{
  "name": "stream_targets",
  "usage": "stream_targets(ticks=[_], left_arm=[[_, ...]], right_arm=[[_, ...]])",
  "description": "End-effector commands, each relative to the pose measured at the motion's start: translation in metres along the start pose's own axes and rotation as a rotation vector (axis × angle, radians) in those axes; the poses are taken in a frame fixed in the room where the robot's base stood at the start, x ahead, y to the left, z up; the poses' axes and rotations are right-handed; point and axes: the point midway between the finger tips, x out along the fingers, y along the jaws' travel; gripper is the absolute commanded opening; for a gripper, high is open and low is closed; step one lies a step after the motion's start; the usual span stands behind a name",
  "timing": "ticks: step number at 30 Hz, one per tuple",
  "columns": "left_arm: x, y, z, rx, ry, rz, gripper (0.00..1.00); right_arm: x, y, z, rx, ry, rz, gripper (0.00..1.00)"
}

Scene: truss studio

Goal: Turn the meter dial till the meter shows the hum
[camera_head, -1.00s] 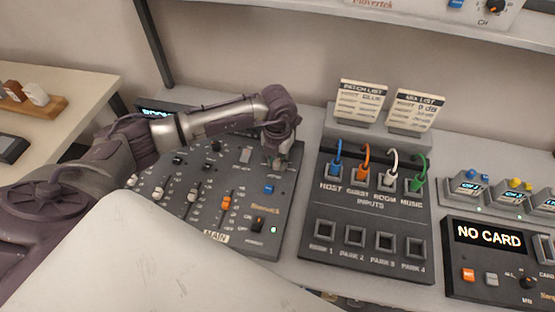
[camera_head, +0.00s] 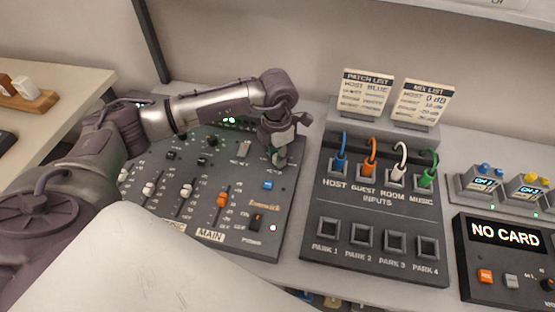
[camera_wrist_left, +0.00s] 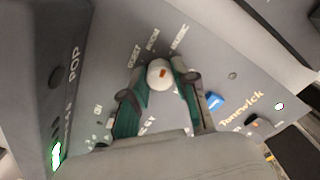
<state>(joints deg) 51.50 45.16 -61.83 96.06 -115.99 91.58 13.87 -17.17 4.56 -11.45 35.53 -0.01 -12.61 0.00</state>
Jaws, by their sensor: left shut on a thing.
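The meter dial is a round pale knob (camera_wrist_left: 159,74) with an orange mark, on the grey mixer panel (camera_wrist_left: 110,60). Labels GUEST, ROOM and MUSIC fan out above it in the left wrist view. My left gripper (camera_wrist_left: 162,88) has its green-padded fingers on both sides of the knob, shut on it. In the head view my left gripper (camera_head: 280,158) reaches down to the mixer's upper right, and its fingers hide most of the dial. Small green lights (camera_head: 230,120) glow behind my left arm. A lit green spot (camera_wrist_left: 57,155) shows beside POP lettering. The meter's reading is not legible. My right gripper is not in view.
A blue button (camera_head: 268,185) and an orange fader (camera_head: 222,200) lie close to the gripper. The patch box (camera_head: 375,245) with several coloured plugs stands to the right. A NO CARD unit (camera_head: 505,236) is at far right. Two list cards stand behind.

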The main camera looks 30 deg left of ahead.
Motion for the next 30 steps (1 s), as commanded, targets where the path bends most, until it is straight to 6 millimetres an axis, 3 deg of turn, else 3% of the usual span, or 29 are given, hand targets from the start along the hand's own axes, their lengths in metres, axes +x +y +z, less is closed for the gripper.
stream_targets(ticks=[9,28,29,30], left_arm=[[0.001,0.001,0.001,0.158,-0.003,0.002,0.00],[-0.002,0.001,0.001,0.205,-0.005,0.002,0.00],[-0.002,0.001,0.001,0.205,-0.005,0.002,0.33],[-0.002,0.001,0.001,0.205,-0.004,0.002,0.40]], right_arm=[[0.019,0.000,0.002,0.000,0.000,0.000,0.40],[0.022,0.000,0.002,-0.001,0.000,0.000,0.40],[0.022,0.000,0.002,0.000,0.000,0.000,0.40],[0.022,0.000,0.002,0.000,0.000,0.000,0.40]])
